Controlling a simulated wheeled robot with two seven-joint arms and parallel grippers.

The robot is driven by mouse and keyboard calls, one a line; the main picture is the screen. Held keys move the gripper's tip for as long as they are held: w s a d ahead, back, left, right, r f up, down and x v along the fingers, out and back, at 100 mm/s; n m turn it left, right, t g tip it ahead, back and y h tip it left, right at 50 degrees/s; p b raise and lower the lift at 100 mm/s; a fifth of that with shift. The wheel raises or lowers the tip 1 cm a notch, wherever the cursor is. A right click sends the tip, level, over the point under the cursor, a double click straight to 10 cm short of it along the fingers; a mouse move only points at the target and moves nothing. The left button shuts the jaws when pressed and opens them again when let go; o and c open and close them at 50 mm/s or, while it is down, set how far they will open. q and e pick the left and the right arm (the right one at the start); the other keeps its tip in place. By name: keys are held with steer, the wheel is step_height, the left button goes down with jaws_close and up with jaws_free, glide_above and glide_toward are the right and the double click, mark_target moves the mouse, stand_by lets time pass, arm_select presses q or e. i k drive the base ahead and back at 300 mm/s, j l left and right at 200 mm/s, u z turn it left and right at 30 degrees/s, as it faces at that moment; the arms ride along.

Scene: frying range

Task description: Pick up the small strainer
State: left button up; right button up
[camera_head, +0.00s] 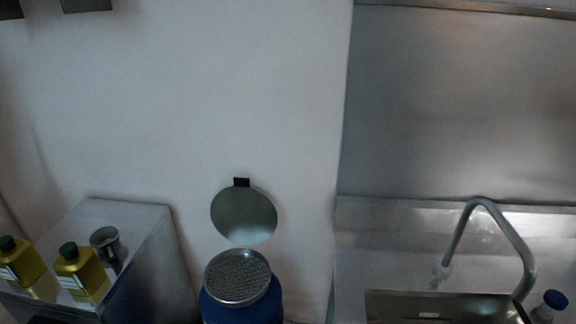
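A round metal strainer with a mesh face (237,276) sits on top of a blue container (243,309) at the bottom centre. A second round, flat grey disc (244,215) hangs on the wall just above it from a small black hook (241,182); I cannot tell whether it is also a strainer. The frame does not settle which of the two is the small strainer. Neither of my grippers is in view, so nothing shows of their opening or of anything held.
A metal counter (146,218) at the lower left holds two yellow-green bottles (82,271) (20,262) and a small metal cup (105,239). At the lower right is a steel sink (410,305) with a curved faucet (498,222) and a blue-capped bottle (549,305).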

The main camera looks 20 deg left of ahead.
mark_target(106, 239)
steer(key=k+j+u, duration=0.2)
steer(key=u, duration=0.3)
steer(key=k+j+u, duration=0.15)
steer(key=j+u, duration=0.3)
steer(key=k+j+u, duration=0.1)
steer(key=j+u, duration=0.15)
steer(key=u, duration=0.25)
